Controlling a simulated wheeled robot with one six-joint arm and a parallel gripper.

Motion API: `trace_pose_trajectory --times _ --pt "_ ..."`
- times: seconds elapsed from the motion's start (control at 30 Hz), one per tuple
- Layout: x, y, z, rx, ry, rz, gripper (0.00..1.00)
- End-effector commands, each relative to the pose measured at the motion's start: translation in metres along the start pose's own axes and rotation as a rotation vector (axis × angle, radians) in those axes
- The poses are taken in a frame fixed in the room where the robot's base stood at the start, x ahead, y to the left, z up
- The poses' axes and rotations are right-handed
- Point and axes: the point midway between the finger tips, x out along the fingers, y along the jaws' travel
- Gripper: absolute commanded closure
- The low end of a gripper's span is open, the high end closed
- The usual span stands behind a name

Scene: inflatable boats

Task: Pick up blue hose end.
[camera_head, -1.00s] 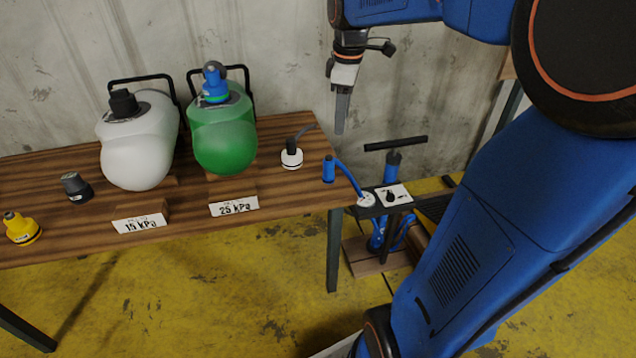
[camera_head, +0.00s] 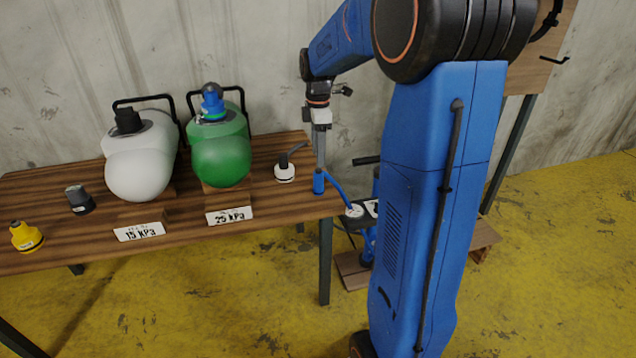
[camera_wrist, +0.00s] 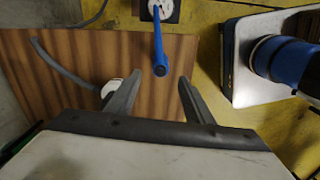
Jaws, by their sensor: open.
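The blue hose end (camera_head: 319,182) is a short upright blue cylinder near the right edge of the wooden table. In the wrist view the hose end (camera_wrist: 160,71) shows just ahead of and between the fingertips, with its hose running up to a white round fitting. My gripper (camera_head: 320,160) points down right over the hose end in the head view. It is open, and its two fingers (camera_wrist: 158,87) are apart, one on each side of the hose end's line. I cannot tell whether either finger touches it.
A white-and-black hose fitting (camera_head: 285,172) stands close left of my gripper. Green (camera_head: 222,160) and white (camera_head: 142,170) inflatable shapes, a grey cap (camera_head: 79,199) and a yellow cap (camera_head: 26,236) are further left. The pump is partly hidden behind my arm.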

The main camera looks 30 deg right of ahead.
Motion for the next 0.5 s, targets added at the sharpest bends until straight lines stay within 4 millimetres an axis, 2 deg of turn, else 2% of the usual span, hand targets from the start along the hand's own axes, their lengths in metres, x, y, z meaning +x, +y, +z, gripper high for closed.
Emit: trace_pose_trajectory --times 0.2,0.5 --pt "0.035 -0.001 0.0 0.0 0.0 -0.003 0.53" --pt "0.055 -0.001 0.0 0.001 0.0 -0.001 0.53"
